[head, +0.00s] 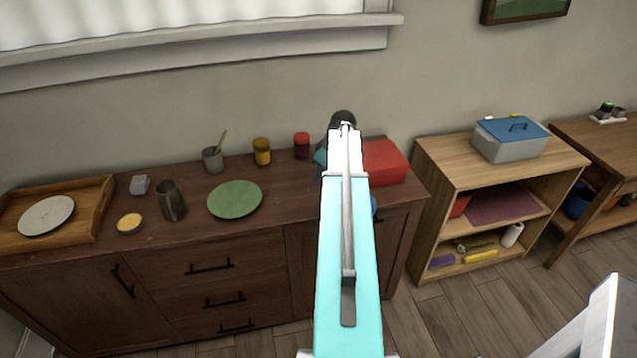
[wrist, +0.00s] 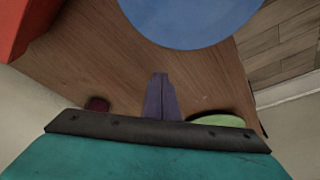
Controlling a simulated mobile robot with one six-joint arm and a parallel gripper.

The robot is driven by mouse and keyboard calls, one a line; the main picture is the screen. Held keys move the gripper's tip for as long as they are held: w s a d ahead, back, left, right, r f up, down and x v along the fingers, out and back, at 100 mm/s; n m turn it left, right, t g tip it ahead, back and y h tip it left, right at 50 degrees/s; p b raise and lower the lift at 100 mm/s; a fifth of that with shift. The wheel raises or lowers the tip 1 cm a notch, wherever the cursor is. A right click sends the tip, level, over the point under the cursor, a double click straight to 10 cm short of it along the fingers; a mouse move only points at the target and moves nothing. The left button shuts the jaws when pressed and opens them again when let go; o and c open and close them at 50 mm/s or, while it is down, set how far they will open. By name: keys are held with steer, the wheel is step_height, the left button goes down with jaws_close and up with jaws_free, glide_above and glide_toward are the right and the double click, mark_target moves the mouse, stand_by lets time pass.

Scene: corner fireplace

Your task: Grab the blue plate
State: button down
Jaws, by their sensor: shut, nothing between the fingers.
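The blue plate (wrist: 192,18) lies on the brown cabinet top and is cut off by the top edge of the wrist view. In the head view my arm covers most of it, and only a sliver of blue (head: 374,205) shows right of the arm. My gripper (wrist: 160,76) is shut and empty, with its fingertips apart from the plate, short of its near rim. In the head view the fingers are hidden behind my arm.
A red box (head: 384,162) stands beside the plate. A green plate (head: 235,199), red jar (head: 302,145), yellow jar (head: 262,151) and grey mug (head: 171,200) share the cabinet top (head: 278,205). A wooden shelf (head: 440,165) stands to the right.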

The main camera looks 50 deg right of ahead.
steer(key=b+v, duration=0.1)
steer(key=v, duration=0.6)
steer(key=shift+b, duration=0.3)
steer(key=c, duration=2.5)
jaws_free()
